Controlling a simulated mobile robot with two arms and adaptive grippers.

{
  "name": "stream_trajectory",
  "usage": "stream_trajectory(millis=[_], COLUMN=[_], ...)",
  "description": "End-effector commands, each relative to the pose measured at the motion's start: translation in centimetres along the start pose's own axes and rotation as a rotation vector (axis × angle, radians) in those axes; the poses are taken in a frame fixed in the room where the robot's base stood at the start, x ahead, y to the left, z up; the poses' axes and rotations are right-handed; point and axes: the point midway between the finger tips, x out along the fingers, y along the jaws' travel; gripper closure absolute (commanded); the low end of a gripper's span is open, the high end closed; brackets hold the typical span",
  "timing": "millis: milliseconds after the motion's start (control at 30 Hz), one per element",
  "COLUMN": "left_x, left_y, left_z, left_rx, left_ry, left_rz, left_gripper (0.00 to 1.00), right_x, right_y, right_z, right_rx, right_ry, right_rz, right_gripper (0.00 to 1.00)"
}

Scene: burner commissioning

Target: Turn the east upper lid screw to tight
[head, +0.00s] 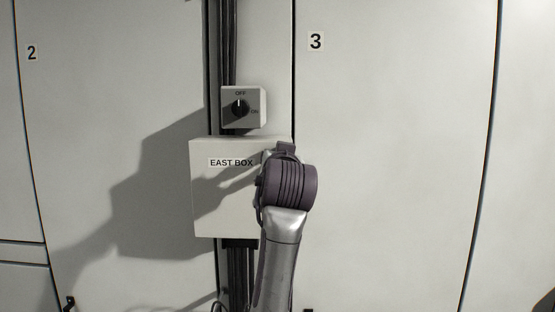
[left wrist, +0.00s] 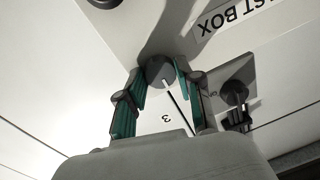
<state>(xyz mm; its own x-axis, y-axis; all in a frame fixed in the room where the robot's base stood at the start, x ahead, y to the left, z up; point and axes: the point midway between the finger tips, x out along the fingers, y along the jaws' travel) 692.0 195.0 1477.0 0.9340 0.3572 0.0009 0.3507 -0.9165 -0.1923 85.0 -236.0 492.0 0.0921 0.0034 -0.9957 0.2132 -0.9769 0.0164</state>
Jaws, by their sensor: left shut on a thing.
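The east upper lid screw (left wrist: 159,70) is a round dark grey head with a white mark, at the upper corner of the lid in the left wrist view. My left gripper (left wrist: 160,76) has its green-padded fingers on either side of the head and is shut on it. The white box (head: 207,212) labelled EAST BOX is on the wall in the head view; its lid (left wrist: 255,42) also shows in the left wrist view. In the head view my wrist hides the screw and the fingertips. My right gripper is in neither view.
A switch box (head: 257,108) with a black OFF/ON knob (head: 240,108) sits just above the lid, close to my fingers. Dark vertical cables (head: 238,272) run above and below the box. Another dark round part (left wrist: 104,3) is cut off at the wrist view's top edge. Panel 3 (head: 395,160) is clear.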

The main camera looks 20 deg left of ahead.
Motion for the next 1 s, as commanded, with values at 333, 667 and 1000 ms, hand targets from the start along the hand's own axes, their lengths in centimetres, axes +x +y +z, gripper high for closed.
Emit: stream_trajectory(millis=[333,667,1000], left_x=[0.08,0.05,-0.42], left_y=[0.11,0.08,0.07], left_z=[0.25,0.16,0.02], left_rx=[-0.015,-0.014,-0.014], left_ry=[-0.007,-0.005,-0.001], left_rz=[0.002,0.002,0.001], left_gripper=[0.99,0.39,0.39], right_x=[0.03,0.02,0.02], right_y=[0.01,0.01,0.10], right_z=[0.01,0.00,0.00], right_rx=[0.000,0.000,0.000], right_ry=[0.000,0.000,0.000], right_rz=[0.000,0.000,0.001], right_gripper=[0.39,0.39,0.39])
